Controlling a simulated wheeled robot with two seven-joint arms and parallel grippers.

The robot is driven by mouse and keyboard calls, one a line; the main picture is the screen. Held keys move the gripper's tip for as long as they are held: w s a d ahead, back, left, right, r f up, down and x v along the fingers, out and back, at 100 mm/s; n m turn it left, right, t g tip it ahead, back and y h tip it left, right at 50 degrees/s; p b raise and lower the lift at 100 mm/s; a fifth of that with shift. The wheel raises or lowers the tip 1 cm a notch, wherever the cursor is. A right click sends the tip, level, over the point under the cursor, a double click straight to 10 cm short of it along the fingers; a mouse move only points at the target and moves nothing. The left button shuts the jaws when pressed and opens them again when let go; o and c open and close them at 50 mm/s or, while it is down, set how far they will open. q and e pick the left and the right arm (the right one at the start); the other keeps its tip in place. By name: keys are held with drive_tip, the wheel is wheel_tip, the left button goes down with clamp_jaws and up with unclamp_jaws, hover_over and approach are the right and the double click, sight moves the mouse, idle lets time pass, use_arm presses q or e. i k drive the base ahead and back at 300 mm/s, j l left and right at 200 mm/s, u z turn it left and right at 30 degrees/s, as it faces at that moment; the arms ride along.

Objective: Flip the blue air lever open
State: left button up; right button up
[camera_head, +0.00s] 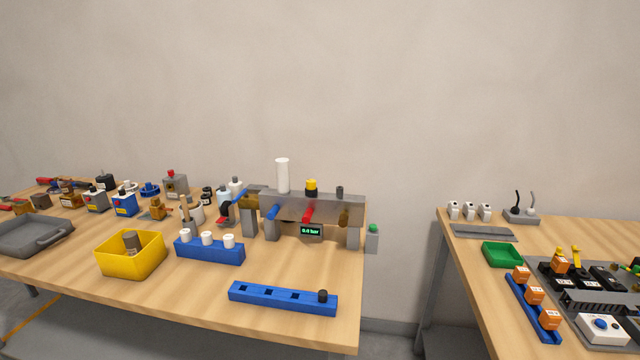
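A grey manifold block (325,208) stands on supports near the back right of the left table. A short blue lever (273,212) sticks out from its front, left of a red lever (308,215). Whether the blue lever is open or closed is too small to tell. A small display (311,231) under the red lever shows green digits that look like 0.0 bar. Another blue bar-like part (240,197) slants at the manifold's left end; I cannot tell what it belongs to. Neither of my grippers is in view.
A blue rack (210,250) with white pieces and a blue strip (283,299) lie in front of the manifold. A yellow bin (131,255) and a grey tray (35,237) stand to the left. Bare tabletop lies between the strip and manifold. A gap separates the right table (480,285).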

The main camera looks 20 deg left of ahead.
sight(244, 193)
drive_tip(key=u, duration=1.3)
drive_tip(key=i, duration=0.05)
